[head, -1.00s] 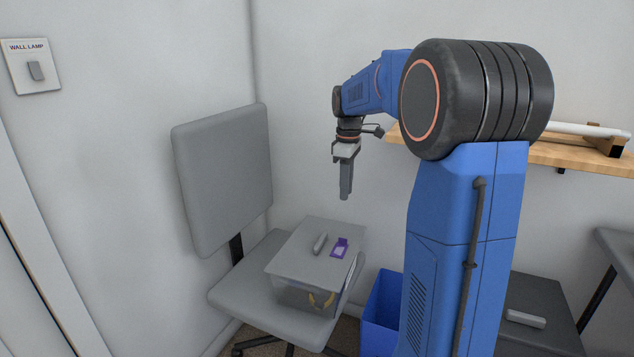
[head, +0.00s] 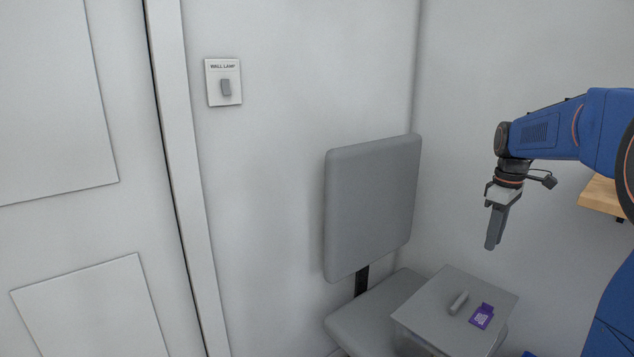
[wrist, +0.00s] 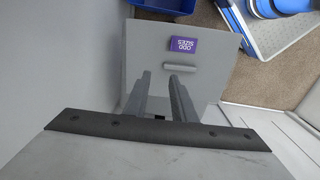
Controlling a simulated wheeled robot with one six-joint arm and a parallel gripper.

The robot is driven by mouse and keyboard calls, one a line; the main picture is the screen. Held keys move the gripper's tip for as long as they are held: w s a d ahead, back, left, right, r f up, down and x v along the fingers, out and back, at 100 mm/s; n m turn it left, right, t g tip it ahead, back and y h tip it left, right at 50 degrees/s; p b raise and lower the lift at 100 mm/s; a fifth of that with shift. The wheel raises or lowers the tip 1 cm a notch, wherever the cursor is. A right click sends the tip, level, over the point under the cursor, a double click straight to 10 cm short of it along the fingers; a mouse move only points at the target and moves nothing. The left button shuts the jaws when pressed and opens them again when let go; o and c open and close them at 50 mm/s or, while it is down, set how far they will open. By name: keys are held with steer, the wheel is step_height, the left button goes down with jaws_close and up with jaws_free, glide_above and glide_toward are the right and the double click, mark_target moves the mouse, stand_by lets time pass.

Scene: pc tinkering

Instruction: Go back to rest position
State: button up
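My gripper (head: 492,243) hangs from my blue arm above a clear box with a grey lid (head: 425,305) on the chair seat, in front of the wall. It points down and touches nothing. In the wrist view its two fingers (wrist: 159,80) stand apart with nothing between them. On the lid lie a small grey bar-shaped piece (head: 458,302) and a purple labelled item (head: 482,316). Both also show in the wrist view, the grey piece (wrist: 180,66) nearer the fingers and the purple item (wrist: 183,45) beyond it.
A grey chair (head: 370,215) stands against the wall. A wall lamp switch (head: 224,83) and a white door (head: 70,200) are to the left. A wooden shelf (head: 600,198) is at right. A blue bin (wrist: 165,4) sits beyond the box.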

steer(key=s+a+m+t, duration=0.1)
steer(key=s+a+m, duration=0.1)
steer(key=s+a, duration=0.5)
steer(key=s+a+m+t, duration=0.15)
steer(key=s+a, duration=0.25)
steer(key=s, duration=0.5)
steer(key=s+a+f+m+t, duration=0.1)
steer(key=s+a+f+m, duration=0.1)
steer(key=s, duration=0.5)
steer(key=s+a+f+m+t, duration=0.1)
steer(key=s+a+f, duration=0.3)
steer(key=s, duration=0.4)
steer(key=shift+f+m, duration=0.75)
